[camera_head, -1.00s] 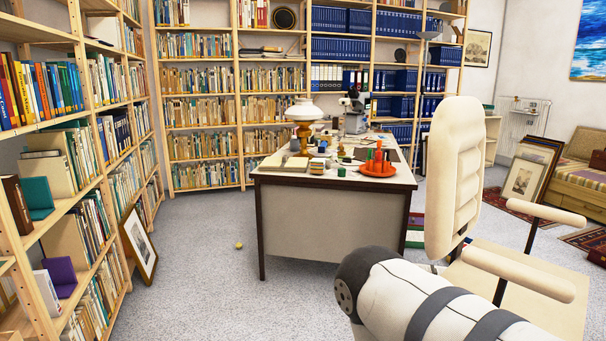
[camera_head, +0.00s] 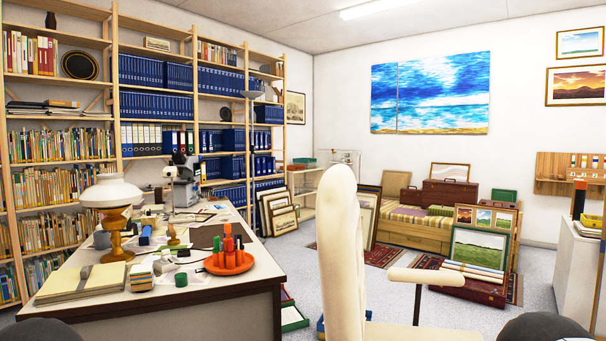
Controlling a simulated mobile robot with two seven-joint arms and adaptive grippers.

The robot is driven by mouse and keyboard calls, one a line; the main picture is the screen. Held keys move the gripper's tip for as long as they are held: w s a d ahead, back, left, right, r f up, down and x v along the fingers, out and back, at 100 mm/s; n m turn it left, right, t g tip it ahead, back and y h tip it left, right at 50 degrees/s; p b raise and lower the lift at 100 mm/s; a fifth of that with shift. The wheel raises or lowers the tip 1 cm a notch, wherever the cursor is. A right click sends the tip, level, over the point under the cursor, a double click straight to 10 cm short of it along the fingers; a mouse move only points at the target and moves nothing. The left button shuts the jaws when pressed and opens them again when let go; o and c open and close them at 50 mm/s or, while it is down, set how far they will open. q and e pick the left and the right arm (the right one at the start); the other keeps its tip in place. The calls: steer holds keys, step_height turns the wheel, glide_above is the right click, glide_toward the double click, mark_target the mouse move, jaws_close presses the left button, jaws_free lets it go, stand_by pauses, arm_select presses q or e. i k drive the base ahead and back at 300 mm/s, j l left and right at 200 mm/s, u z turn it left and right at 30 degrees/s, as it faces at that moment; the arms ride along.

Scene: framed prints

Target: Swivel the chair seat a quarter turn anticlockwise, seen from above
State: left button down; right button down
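The cream office chair stands right in front of me, just right of the desk. Its tall backrest (camera_head: 340,255) shows nearly edge-on, at the left side of the seat. One padded armrest (camera_head: 428,277) on a dark post points to the right. Part of the flat cream seat (camera_head: 415,332) shows at the bottom edge; the rest of it and the chair's base are cut off. Neither of my grippers is in view. Only dark rounded parts of my arms show at the bottom left and bottom right corners, apart from the chair in the picture.
The desk (camera_head: 215,322) at left holds a lamp (camera_head: 112,205), a microscope, books and an orange tray (camera_head: 229,264). Framed prints (camera_head: 278,212) lean behind the chair. A wooden bench with cases (camera_head: 449,193) stands at the back right.

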mark_target(339, 232)
steer(key=i+u, duration=0.15)
steer(key=u, duration=0.2)
steer(key=i+j+u, duration=0.1)
steer(key=u, duration=0.25)
steer(key=i+u, duration=0.15)
steer(key=u, duration=0.15)
steer(key=j+u, duration=0.1)
steer(key=u, duration=1.15)
steer(key=i+u, duration=0.1)
steer(key=u, duration=1.2)
steer(key=l+u, duration=0.15)
steer(key=u, duration=1.1)
steer(key=l+u, duration=0.15)
steer(key=u, duration=1.15)
steer(key=l+u, duration=0.15)
steer(key=u, duration=1.1)
steer(key=l+u, duration=0.1)
steer(key=u, duration=1.2)
steer(key=k+j+u, duration=0.1)
steer(key=u, duration=1.15)
steer(key=j+u, duration=0.1)
steer(key=u, duration=1.15)
steer(key=k+j, duration=0.05)
